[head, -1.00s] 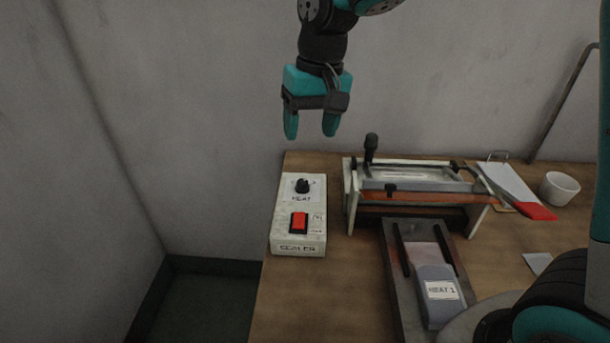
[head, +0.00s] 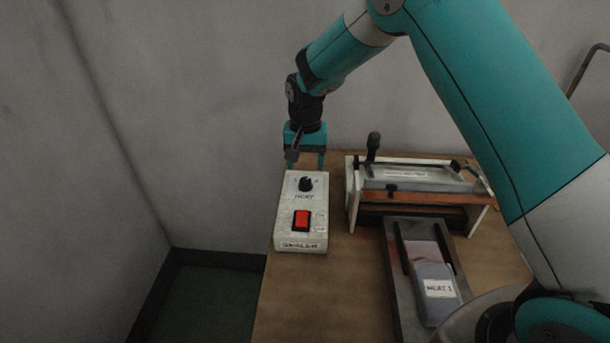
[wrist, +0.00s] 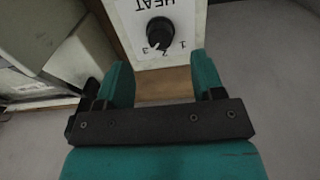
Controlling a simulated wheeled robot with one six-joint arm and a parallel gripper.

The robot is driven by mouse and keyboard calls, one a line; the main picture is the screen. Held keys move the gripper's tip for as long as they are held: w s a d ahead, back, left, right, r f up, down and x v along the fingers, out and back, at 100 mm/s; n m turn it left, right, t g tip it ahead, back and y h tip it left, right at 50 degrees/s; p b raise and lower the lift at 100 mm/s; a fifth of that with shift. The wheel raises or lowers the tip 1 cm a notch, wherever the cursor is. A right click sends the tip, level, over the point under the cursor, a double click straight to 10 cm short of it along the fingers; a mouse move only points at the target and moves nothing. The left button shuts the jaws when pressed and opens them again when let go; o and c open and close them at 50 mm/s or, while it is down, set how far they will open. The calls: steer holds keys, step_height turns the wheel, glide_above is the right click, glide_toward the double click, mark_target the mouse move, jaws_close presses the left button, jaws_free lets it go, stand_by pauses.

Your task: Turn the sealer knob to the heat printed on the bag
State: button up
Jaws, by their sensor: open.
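The sealer box (head: 284,228) is white, with a black round knob (head: 306,184) above the word HEAT and a red switch (head: 302,220). In the wrist view the knob (wrist: 160,32) has 3, 2 and 1 around it; a small light mark on it seems to face between 2 and 3, but I cannot tell exactly. The bag (head: 432,270) carries a label (head: 440,288) reading HEAT 1. My gripper (head: 305,163) is open and empty, fingers down, just behind the knob and apart from it. In the wrist view the knob lies beyond the fingertips (wrist: 159,62), between their lines.
The sealing machine (head: 410,205), with a black upright handle (head: 373,145), stands right of the box. The bag lies on a dark tray (head: 395,285) in front of it. The wooden table (head: 345,280) is bare between box and tray. The grey wall is close behind.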

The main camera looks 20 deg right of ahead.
mark_target(305, 180)
step_height(305, 180, down, 6)
steer(key=shift+r+p, duration=0.15)
steer(key=shift+p, duration=0.2)
steer(key=c, duration=0.9)
